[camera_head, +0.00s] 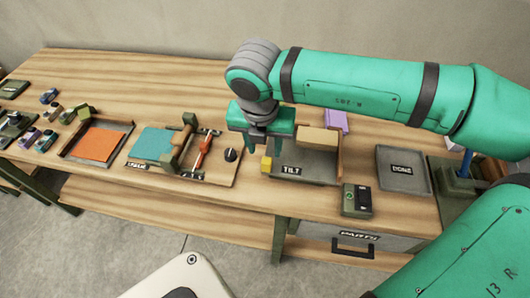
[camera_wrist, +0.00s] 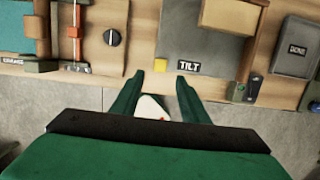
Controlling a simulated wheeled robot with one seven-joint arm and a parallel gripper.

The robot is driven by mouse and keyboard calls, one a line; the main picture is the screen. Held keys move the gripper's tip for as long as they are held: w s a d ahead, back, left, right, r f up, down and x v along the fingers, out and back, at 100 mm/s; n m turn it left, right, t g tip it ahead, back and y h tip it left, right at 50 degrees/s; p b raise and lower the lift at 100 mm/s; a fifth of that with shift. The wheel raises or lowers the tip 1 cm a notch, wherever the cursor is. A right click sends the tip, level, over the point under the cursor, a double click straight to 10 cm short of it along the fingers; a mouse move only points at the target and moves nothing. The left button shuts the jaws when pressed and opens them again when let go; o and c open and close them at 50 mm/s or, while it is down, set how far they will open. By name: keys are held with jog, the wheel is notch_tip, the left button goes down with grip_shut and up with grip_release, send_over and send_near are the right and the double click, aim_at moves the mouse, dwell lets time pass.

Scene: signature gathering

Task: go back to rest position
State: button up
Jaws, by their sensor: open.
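My gripper (camera_head: 258,139) hangs from the green arm above the front part of the bench, just left of the tray labelled TILT. In the wrist view my gripper (camera_wrist: 158,82) shows two green fingers spread apart, with nothing between them. A tan block (camera_head: 318,140) lies at the back of that tray.
The wooden bench (camera_head: 150,75) is clear at the back left. An orange sheet (camera_head: 97,144), a teal sheet (camera_head: 153,141), a black knob (camera_head: 231,155), a grey tray (camera_head: 403,170) and a dark box (camera_head: 356,200) stand along it. A PARTS drawer (camera_head: 353,241) is below.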

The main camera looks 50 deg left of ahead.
jog(key=shift+s+r, duration=0.1)
jog(key=shift+r, duration=0.5)
